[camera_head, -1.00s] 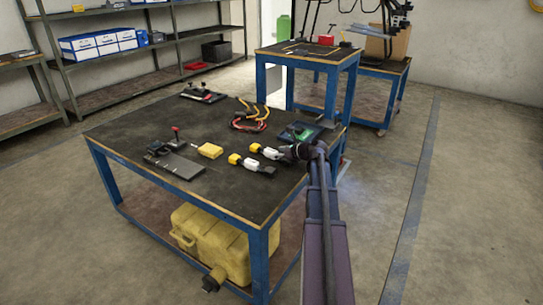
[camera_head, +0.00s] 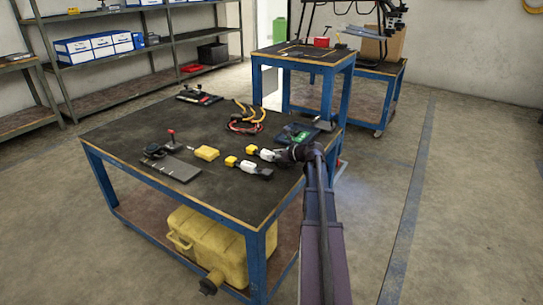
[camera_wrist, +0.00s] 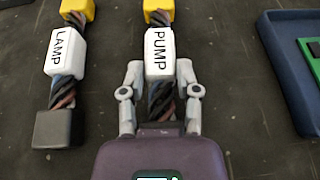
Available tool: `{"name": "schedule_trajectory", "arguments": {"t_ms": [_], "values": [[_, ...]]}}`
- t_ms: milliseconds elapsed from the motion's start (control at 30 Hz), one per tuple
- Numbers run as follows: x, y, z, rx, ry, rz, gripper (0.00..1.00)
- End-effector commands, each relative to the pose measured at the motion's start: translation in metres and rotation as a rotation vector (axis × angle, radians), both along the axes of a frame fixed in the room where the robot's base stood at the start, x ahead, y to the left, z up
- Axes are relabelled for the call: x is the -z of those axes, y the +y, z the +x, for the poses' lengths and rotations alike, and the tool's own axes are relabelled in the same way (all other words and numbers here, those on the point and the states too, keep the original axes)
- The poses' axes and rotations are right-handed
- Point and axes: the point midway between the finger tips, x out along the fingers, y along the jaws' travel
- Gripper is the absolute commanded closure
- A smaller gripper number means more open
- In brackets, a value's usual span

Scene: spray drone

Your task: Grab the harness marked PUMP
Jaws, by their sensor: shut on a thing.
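The PUMP harness (camera_wrist: 159,52) lies on the black table top, with a yellow connector, a white label block and a dark twisted cable bundle. It also shows in the head view (camera_head: 265,154). My gripper (camera_wrist: 160,92) has its two grey fingers on either side of the cable, just below the white block, and is shut on the harness. The harness's near end is hidden by my gripper. The LAMP harness (camera_wrist: 67,55) lies parallel to the left, apart from my fingers, with a black end block. It shows in the head view (camera_head: 247,166) too.
A blue tray (camera_wrist: 285,80) with a green board lies to the right. A yellow block (camera_head: 206,153), a joystick device (camera_head: 172,165) and red and yellow cables (camera_head: 246,118) lie on the table (camera_head: 130,130). A second table (camera_head: 300,58) stands behind.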

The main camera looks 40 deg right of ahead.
Motion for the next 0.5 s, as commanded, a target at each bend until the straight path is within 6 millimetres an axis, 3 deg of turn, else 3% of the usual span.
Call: {"name": "schedule_trajectory", "arguments": {"t_ms": [500], "values": [[-0.023,0.001,0.000,-0.001,0.000,0.000,1.00]]}}
